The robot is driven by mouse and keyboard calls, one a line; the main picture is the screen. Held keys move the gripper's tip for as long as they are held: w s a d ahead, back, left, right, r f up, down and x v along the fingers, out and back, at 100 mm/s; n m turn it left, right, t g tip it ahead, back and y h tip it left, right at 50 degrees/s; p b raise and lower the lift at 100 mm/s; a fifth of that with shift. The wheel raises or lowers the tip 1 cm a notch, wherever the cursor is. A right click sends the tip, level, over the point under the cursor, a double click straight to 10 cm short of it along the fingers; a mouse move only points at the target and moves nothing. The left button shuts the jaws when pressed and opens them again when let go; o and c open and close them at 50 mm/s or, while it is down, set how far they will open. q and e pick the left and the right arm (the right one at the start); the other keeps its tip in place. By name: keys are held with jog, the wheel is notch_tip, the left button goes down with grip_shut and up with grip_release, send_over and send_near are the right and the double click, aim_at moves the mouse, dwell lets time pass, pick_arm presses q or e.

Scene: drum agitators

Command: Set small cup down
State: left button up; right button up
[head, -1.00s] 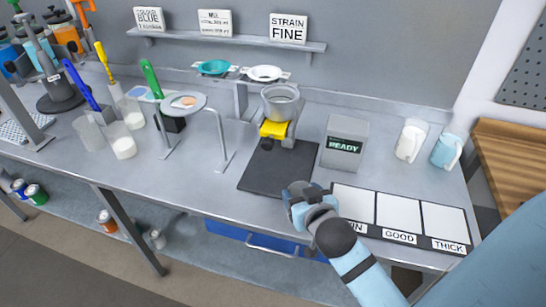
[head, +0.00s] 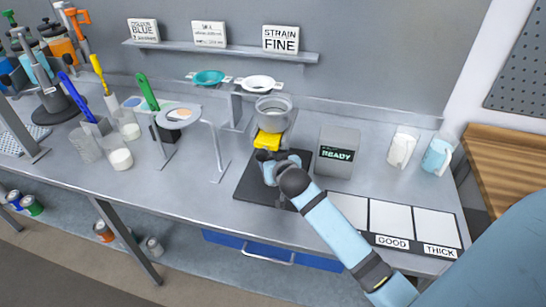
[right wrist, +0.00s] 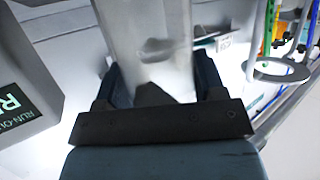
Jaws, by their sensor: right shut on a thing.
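In the right wrist view my right gripper (right wrist: 155,105) is shut on a small clear cup (right wrist: 150,45), its wall between the two fingers. In the head view the right gripper (head: 272,170) is over the dark mat (head: 255,190), in front of the yellow stand part (head: 267,139). The held cup is hard to make out there, and its base and any gap to the mat are hidden. A larger clear container (head: 273,112) sits above the yellow part. My left gripper is not in view.
A grey box reading READY (head: 338,152) stands just right of the gripper. White pads labelled GOOD (head: 390,220) and THICK (head: 434,226) lie at front right. Two jugs (head: 402,148) stand behind. A ring stand (head: 178,116) and several beakers are at left.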

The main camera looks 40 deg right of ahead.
jog(key=shift+w+d, duration=0.1)
jog(key=shift+w, duration=0.3)
jog(key=shift+f, duration=0.15)
jog(key=shift+s, duration=0.15)
jog(key=o, duration=1)
jog(key=shift+f, duration=0.15)
jog(key=shift+c, duration=0.2)
jog(key=v, duration=1.2)
jog(key=shift+r, duration=0.25)
